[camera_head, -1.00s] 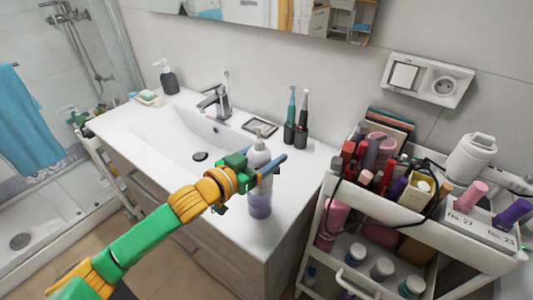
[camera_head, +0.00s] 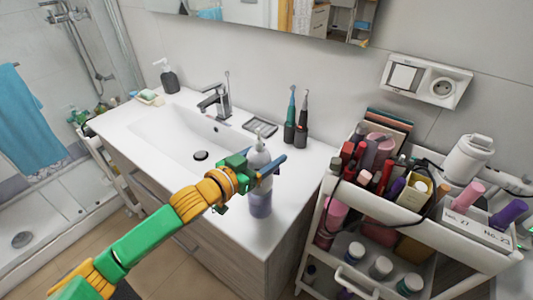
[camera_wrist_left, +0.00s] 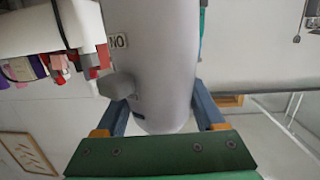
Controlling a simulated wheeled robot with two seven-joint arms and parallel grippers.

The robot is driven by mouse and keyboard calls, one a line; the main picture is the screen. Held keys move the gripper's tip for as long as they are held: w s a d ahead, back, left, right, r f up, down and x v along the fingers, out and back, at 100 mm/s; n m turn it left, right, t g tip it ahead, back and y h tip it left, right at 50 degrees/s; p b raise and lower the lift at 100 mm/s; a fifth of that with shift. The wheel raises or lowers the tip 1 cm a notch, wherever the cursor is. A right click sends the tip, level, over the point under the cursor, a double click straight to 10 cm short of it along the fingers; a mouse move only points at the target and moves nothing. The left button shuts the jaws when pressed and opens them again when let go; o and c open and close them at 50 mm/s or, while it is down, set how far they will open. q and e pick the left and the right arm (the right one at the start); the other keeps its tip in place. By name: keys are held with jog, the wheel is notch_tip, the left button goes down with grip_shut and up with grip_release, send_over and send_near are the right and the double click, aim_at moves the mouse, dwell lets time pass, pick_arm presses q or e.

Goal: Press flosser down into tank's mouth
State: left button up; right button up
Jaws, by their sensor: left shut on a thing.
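My left gripper (camera_head: 266,172) is shut on the flosser (camera_head: 258,157), a pale grey-white upright body. In the left wrist view the flosser (camera_wrist_left: 155,65) stands between my two blue fingers, with a grey button and a small "NO" label on its side. The tank (camera_head: 260,204), a translucent purple container, stands on the counter near its front right edge, directly below the flosser. The flosser appears lined up over the tank. My fingers hide the joint between them, so I cannot tell how deep the flosser sits. My right gripper is out of view.
The white counter (camera_head: 295,185) has a sink (camera_head: 165,130) and faucet (camera_head: 216,100). Two electric toothbrushes (camera_head: 301,125) and a dark tray (camera_head: 260,126) stand behind the tank. A cosmetics cart (camera_head: 385,208) full of bottles stands close on the right.

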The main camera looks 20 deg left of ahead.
pick_arm(q)
jog(key=shift+f+b, duration=0.9)
jog(key=shift+f, duration=0.35)
jog(key=o, duration=1.5)
jog(key=shift+c, duration=0.2)
jog(key=b+v, duration=0.1)
jog(key=v, duration=0.6)
jog(key=shift+b, duration=0.4)
